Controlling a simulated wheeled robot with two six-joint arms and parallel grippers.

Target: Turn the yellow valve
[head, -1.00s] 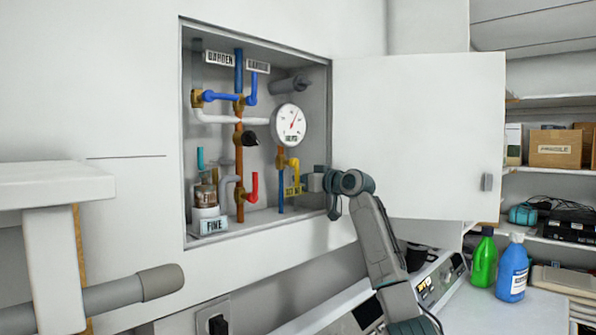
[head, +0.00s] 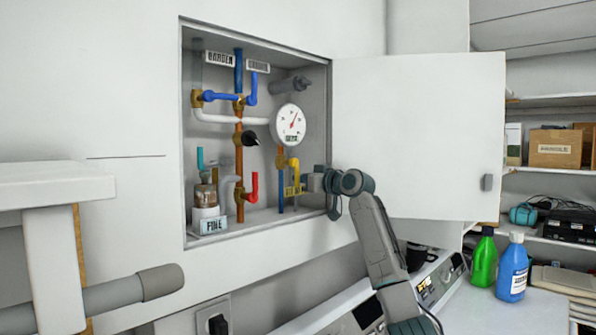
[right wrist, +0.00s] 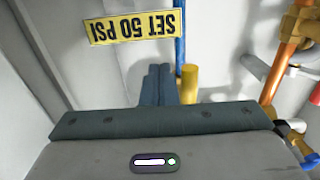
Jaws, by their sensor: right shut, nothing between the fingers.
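The yellow valve (head: 295,163) is in the open wall cabinet, at the lower right among the pipes, on a brass fitting above a blue pipe. Its handle bends downward in the head view. My right gripper (head: 307,182) is at the cabinet's right side, shut and empty, just right of the handle. In the right wrist view the shut fingers (right wrist: 158,85) are close beside the yellow handle (right wrist: 188,84); I cannot tell whether they touch. A yellow "SET 50 PSI" label (right wrist: 133,26) is on the back wall. My left gripper is out of view.
A white gauge (head: 290,125) is above the valve. A red handle (head: 254,187) and copper pipe (head: 240,160) are to its left. The open cabinet door (head: 420,130) is to the right. Green (head: 484,260) and blue (head: 512,272) bottles stand below it.

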